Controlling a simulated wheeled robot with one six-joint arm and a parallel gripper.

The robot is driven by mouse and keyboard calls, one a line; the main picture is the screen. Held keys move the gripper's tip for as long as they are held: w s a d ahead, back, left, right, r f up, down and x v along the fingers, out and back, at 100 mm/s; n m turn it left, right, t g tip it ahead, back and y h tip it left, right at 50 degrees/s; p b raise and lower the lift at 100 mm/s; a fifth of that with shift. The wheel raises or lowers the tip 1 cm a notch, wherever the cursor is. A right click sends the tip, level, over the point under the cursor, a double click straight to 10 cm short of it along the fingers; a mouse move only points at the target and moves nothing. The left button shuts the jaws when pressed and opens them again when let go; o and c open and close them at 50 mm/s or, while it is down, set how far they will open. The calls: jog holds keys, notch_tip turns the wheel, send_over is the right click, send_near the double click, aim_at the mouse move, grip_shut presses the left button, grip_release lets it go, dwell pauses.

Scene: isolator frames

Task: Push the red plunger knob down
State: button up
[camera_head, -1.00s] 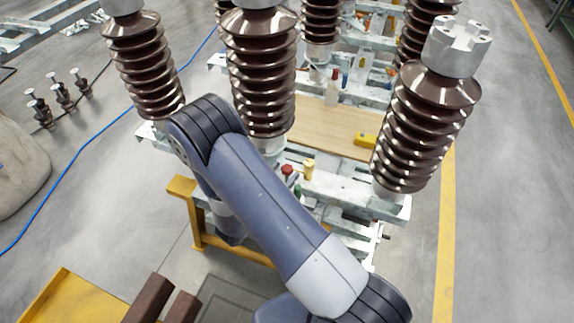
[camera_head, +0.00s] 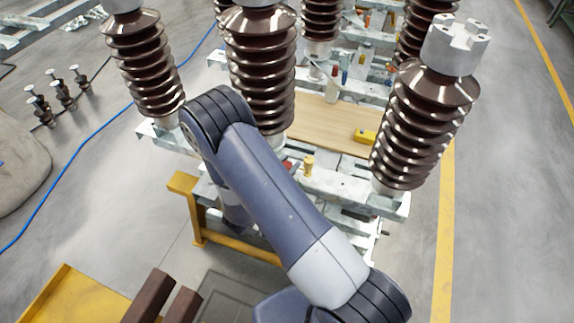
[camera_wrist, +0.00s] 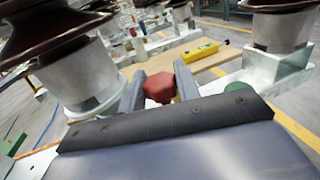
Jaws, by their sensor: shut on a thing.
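The red plunger knob (camera_wrist: 158,88) is in the middle of the wrist view, between the two grey fingers of my gripper (camera_wrist: 160,76). The gripper is shut on the knob. The knob's lower part and stem are hidden behind the dark edge of my gripper body. In the head view a small part of the red knob (camera_head: 288,165) shows beside my arm, on the pale metal frame. My gripper is hidden behind my arm there.
A green knob (camera_wrist: 237,87) is right of the gripper. A yellow knob (camera_head: 308,166) stands close to the red one. Tall brown ribbed insulators (camera_head: 425,120) rise around the frame. A wooden board (camera_head: 325,125) with a yellow object (camera_head: 366,136) lies behind.

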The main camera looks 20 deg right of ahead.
grip_shut()
jog(key=shift+f+b, duration=1.3)
jog(key=shift+b, duration=0.35)
jog(key=o, duration=0.7)
grip_release()
jog(key=shift+o, duration=0.3)
jog(key=b+v, duration=0.2)
jog(key=v, duration=0.8)
jog(key=shift+s+a+b, duration=0.25)
jog(key=shift+a+b, duration=0.05)
jog(key=shift+b, duration=0.1)
